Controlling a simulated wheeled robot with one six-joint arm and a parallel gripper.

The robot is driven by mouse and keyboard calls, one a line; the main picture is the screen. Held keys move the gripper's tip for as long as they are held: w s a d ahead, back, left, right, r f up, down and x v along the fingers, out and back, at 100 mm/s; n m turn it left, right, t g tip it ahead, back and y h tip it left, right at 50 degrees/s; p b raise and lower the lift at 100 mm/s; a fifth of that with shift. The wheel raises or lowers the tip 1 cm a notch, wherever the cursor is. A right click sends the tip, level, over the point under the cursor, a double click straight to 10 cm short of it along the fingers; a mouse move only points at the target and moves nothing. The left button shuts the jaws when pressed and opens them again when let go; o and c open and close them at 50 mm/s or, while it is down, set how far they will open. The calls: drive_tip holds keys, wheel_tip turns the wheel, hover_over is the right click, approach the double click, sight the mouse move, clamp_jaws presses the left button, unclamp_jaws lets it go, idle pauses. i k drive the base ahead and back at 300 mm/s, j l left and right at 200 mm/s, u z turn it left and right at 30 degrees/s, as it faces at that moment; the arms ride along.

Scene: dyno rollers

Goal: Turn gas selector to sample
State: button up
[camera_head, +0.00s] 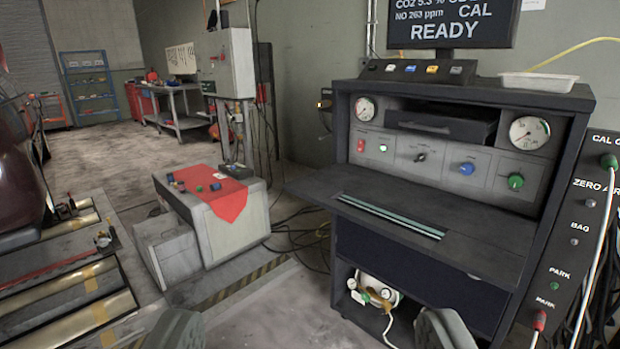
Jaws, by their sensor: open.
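The dark analyser cabinet (570,105) stands at the right with a grey control panel (440,157). On the panel are a red switch (361,146), a green lamp or button (383,148), a small dark selector-like knob (420,157), a blue knob (467,168) and a green knob (515,182). The panel lettering is too small to read, so I cannot tell which knob is the gas selector or its setting. My gripper (310,330) is open and empty, its fingers apart at the bottom edge, well short of the panel and touching nothing.
A monitor (447,33) above reads "CAL READY". A shelf (420,222) juts out below the panel. A port strip (590,205) with hoses stands at right. A grey box with red cloth (222,197) and rollers (75,310) are left. Cables lie on the floor beside the cabinet.

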sight(421, 157)
drive_tip(key=i+j+z, duration=0.1)
drive_tip(key=z, duration=1)
drive_tip(key=j+z, duration=0.25)
drive_tip(key=j, duration=0.35)
drive_tip(key=j+z, duration=0.3)
drive_tip(key=j, duration=0.35)
drive_tip(key=k+j+z, duration=0.1)
drive_tip(key=j+z, duration=0.15)
drive_tip(key=j, duration=0.35)
drive_tip(key=k+j, duration=0.1)
drive_tip(key=j, duration=0.8)
drive_tip(key=k+j, duration=0.15)
drive_tip(key=j, duration=0.3)
drive_tip(key=j+z, duration=0.1)
drive_tip(key=j, duration=0.35)
drive_tip(key=k+j, duration=0.15)
drive_tip(key=j, duration=0.3)
